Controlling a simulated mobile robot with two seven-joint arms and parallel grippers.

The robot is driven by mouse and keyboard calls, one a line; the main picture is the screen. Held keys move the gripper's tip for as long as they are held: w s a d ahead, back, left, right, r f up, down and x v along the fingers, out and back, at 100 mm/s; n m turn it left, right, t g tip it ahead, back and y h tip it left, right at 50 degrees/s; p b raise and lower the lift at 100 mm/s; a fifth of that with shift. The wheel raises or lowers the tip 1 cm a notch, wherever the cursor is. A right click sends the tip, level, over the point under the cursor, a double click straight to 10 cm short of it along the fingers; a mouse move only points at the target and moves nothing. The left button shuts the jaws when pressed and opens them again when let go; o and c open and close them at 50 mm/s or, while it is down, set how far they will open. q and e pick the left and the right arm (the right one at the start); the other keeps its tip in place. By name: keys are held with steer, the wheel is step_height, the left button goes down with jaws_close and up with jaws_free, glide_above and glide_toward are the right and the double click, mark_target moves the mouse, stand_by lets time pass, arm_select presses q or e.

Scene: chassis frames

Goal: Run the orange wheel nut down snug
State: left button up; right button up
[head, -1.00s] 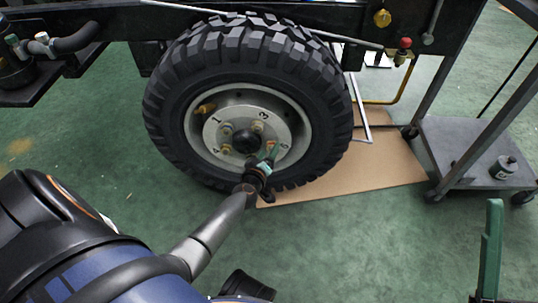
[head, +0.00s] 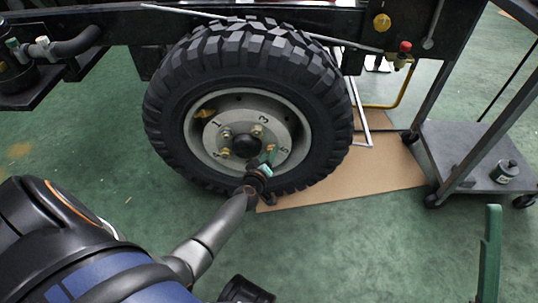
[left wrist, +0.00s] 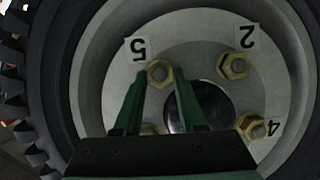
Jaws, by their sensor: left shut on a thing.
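The wheel hub (head: 210,140) carries several brass-yellow nuts on studs around a dark centre cap (head: 246,146), with numbers beside them. My left gripper (head: 269,156) reaches the hub at its lower right, by the number 5. In the left wrist view its green fingers (left wrist: 158,82) are on either side of the nut by the 5 (left wrist: 159,70), shut on it. Its stud end shows in the middle. Other nuts show by the 2 (left wrist: 233,66) and the 4 (left wrist: 252,128). One more is partly hidden behind the left finger.
The black tyre (head: 325,120) surrounds the hub under a dark chassis frame (head: 100,28). A cardboard sheet (head: 385,175) lies on the green floor to the right. A grey cart (head: 470,165) with a small can (head: 507,172) stands beyond it. Floor in front is clear.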

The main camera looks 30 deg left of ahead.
arm_select(q)
jaws_close()
steer(key=m+p, duration=0.1)
steer(key=p, duration=0.1)
steer(key=m+g+y+p, duration=0.1)
steer(key=p, duration=0.1)
steer(key=m+p, duration=0.2)
steer(key=p, duration=0.1)
steer(key=shift+w+d+r+g+y, duration=0.1)
steer(key=shift+d+g+y, duration=0.2)
steer(key=shift+g, duration=0.1)
arm_select(e)
step_height(320, 180, up, 8)
steer(key=shift+s+d+t, duration=0.2)
steer(key=shift+d+t, duration=0.1)
steer(key=shift+d, duration=0.1)
arm_select(q)
steer(key=o, duration=1.1)
jaws_free()
steer(key=shift+a, duration=0.15)
steer(key=shift+c, duration=0.2)
arm_select(e)
steer(key=shift+d+m, duration=0.1)
steer(key=shift+m, duration=0.2)
